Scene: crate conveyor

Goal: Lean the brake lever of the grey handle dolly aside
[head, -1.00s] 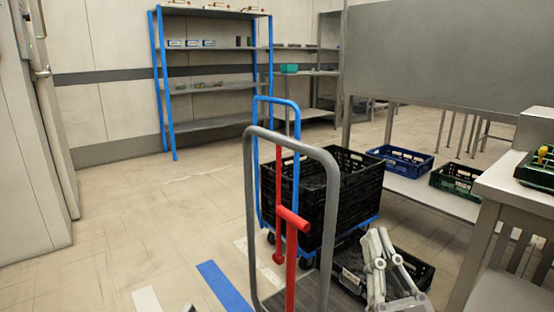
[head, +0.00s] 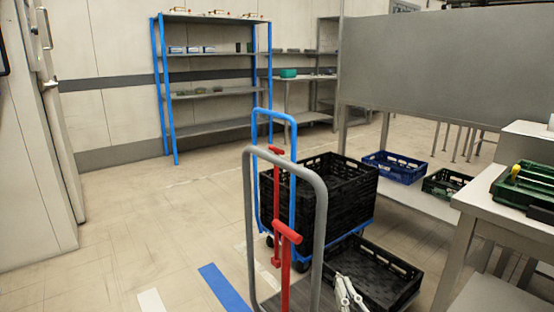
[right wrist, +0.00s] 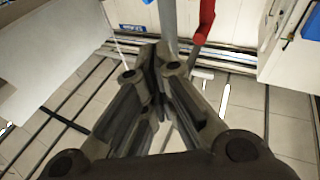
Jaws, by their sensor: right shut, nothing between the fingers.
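The grey handle dolly shows its tall grey hoop handle (head: 321,225) in the front middle of the head view. Its red brake lever (head: 287,233), with a T-shaped top, stands roughly upright inside the hoop. My right gripper (head: 346,291) is low in the head view, just right of the grey handle and apart from the lever. In the right wrist view its fingers (right wrist: 157,62) are closed together and empty. A grey post (right wrist: 168,22) and a red bar (right wrist: 206,20) show beyond the fingertips there. My left gripper is not in view.
A blue handle dolly (head: 294,140) with its own red lever (head: 276,190) and a black crate (head: 350,195) stands behind. Another black crate (head: 400,290) is low at the right. A table (head: 480,195) stands at the right edge. The floor at left is clear.

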